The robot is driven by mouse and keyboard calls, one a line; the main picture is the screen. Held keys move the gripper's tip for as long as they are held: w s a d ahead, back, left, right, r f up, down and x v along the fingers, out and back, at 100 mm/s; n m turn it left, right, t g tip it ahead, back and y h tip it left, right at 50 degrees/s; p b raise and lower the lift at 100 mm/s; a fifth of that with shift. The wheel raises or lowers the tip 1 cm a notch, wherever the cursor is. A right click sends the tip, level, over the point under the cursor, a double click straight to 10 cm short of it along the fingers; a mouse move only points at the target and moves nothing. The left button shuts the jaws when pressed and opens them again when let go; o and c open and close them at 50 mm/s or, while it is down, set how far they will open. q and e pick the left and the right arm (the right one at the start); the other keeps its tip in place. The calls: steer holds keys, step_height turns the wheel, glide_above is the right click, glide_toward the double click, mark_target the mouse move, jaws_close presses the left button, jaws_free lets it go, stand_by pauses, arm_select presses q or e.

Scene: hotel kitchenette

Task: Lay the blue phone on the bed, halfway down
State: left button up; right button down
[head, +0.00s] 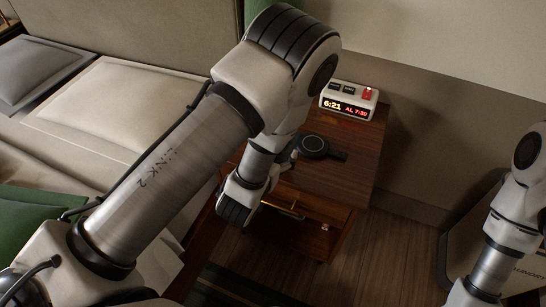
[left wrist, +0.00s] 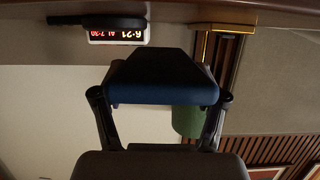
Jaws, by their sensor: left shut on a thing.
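My left gripper (left wrist: 160,108) is shut on the blue phone (left wrist: 162,82). In the left wrist view the phone is a dark slab with a blue face between the two fingers. My right gripper is out of view; only part of that arm shows at the right edge.
Light and grey pillows (head: 112,103) lie at the bed's head, with green fabric (head: 40,215) nearer. A laundry bin (head: 460,265) stands at the right. Floor between is clear.

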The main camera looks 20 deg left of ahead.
arm_select(q)
steer(key=w+a, duration=0.1)
steer(key=w, duration=0.1)
steer(key=w+a, duration=0.1)
steer(key=w, duration=0.1)
steer(key=w+a+b, duration=0.1)
steer(key=w, duration=0.1)
steer(key=shift+w+a+f, duration=0.15)
steer(key=shift+a+f, duration=0.05)
steer(key=shift+a, duration=0.2)
step_height(320, 180, down, 4)
steer(key=b, duration=0.3)
steer(key=shift+r, duration=0.2)
steer(key=shift+w+f, duration=0.1)
steer(key=shift+f, duration=0.05)
steer(key=shift+r, duration=0.25)
steer(key=shift+f, duration=0.15)
steer(key=o, duration=1.4)
steer(key=shift+o, duration=0.2)
